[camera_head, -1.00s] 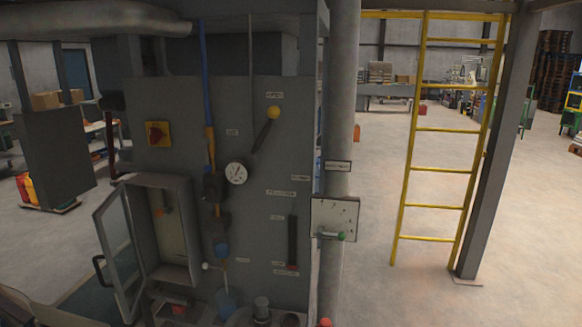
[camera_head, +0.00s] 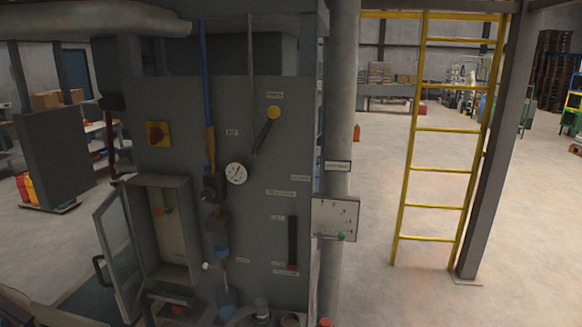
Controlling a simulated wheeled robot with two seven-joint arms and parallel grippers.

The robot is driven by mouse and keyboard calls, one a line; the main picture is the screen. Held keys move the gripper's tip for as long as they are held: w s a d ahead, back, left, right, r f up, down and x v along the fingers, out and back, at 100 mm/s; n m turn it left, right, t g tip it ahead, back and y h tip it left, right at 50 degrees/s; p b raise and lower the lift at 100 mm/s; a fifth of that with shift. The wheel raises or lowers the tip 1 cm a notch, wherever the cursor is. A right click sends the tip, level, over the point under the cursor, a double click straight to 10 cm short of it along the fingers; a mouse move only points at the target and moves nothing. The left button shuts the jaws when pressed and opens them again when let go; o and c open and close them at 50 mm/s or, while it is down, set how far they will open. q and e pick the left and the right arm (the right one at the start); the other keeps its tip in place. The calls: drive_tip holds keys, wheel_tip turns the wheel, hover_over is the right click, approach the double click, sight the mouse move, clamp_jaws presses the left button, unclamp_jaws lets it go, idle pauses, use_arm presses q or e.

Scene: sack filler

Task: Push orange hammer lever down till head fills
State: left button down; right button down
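A lever with a yellow-orange ball knob (camera_head: 273,112) is on the upper right of the grey machine panel (camera_head: 262,175). Its dark arm slants down and left from the knob. An orange sleeve (camera_head: 210,140) sits on the vertical blue pipe to its left. A small orange part (camera_head: 164,211) shows inside the open cabinet. I cannot tell for sure which of these is the hammer lever. A round white gauge (camera_head: 236,173) is at mid-panel. A head being filled cannot be made out. Neither of my grippers can be made out in the view.
The cabinet's glazed door (camera_head: 118,255) stands open at lower left. A white plate (camera_head: 334,218) with a green knob is beside the grey column. A yellow ladder (camera_head: 437,168) and steel post (camera_head: 492,150) stand at right. Open floor lies beyond.

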use_arm(q)
drive_tip(key=shift+w, duration=0.2)
idle(0.8)
drive_tip(key=shift+s, duration=0.5)
drive_tip(key=shift+w, duration=0.1)
idle(0.4)
drive_tip(key=shift+w+r, duration=0.1)
drive_tip(key=shift+w, duration=0.5)
